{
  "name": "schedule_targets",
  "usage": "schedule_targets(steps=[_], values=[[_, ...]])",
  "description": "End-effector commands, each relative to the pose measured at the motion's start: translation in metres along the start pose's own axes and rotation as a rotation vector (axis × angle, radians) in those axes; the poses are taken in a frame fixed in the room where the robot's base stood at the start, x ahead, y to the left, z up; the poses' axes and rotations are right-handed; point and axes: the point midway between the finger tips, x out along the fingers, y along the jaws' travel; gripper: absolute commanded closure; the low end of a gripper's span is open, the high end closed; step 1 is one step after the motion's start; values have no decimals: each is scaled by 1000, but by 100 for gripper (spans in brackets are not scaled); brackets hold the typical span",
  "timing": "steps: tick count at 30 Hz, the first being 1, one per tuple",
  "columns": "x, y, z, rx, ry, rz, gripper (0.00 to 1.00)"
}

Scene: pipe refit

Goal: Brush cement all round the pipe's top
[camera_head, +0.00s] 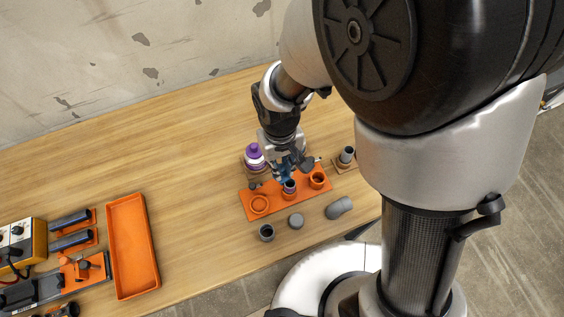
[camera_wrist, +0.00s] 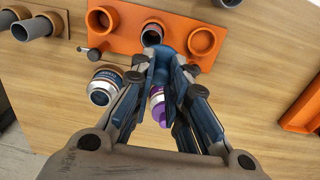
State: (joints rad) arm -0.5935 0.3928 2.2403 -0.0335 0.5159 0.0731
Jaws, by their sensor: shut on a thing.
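The orange plate (camera_head: 245,201) lies on the wooden table, with three round sockets in a row. The pipe (camera_head: 290,187) stands in the middle socket and shows a purple band near its top. My gripper (camera_head: 287,175) is directly above it, shut on a blue cap (camera_wrist: 161,62), which looks like the brush cap. In the wrist view the cap covers part of the pipe's top (camera_wrist: 151,29), so I cannot tell whether the brush touches it. A blue-and-white cement can (camera_wrist: 103,88) stands close beside my fingers.
A purple-and-white can (camera_head: 254,156) stands behind the plate. Grey pipe pieces (camera_head: 347,155) stand in a holder at the right. Loose grey fittings (camera_head: 296,220) lie in front of the plate. An orange tray (camera_head: 116,247) is at the left; the table between is clear.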

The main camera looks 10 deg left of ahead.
Motion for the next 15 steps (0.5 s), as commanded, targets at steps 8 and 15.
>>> schedule_targets(steps=[8, 15], values=[[0, -5, 7, -2, 0, 0, 100], [0, -5, 7, -1, 0, 0, 100]])
